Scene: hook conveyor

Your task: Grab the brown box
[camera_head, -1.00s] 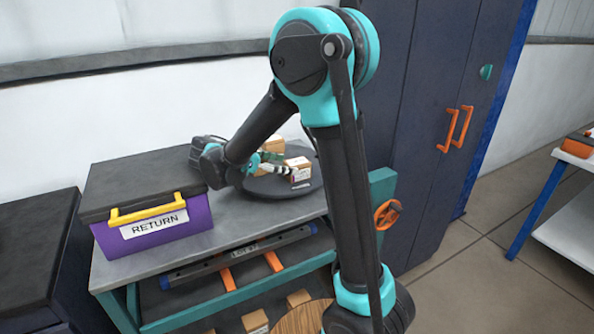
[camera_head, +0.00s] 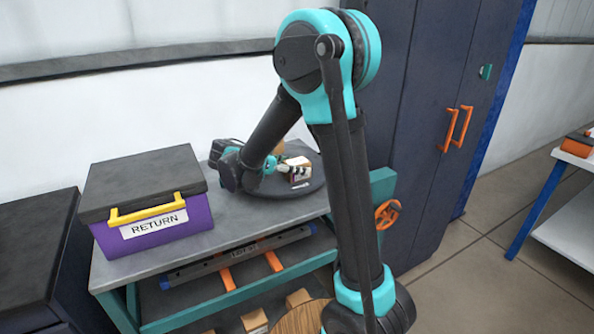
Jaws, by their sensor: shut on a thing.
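A small brown box (camera_head: 299,177) with a white label sits at the black round plate (camera_head: 308,191) on the grey table. My gripper (camera_head: 285,167) is at the box's left side, its fingers shut on it. Whether the box touches the plate or is slightly lifted I cannot tell. Another brown item (camera_head: 279,148) shows behind the gripper, mostly hidden by my arm.
A purple box (camera_head: 155,228) marked RETURN, with a dark lid and yellow handle, stands at the table's left. Dark cabinets (camera_head: 430,120) with orange handles stand to the right. Several brown boxes lie on the lower shelf.

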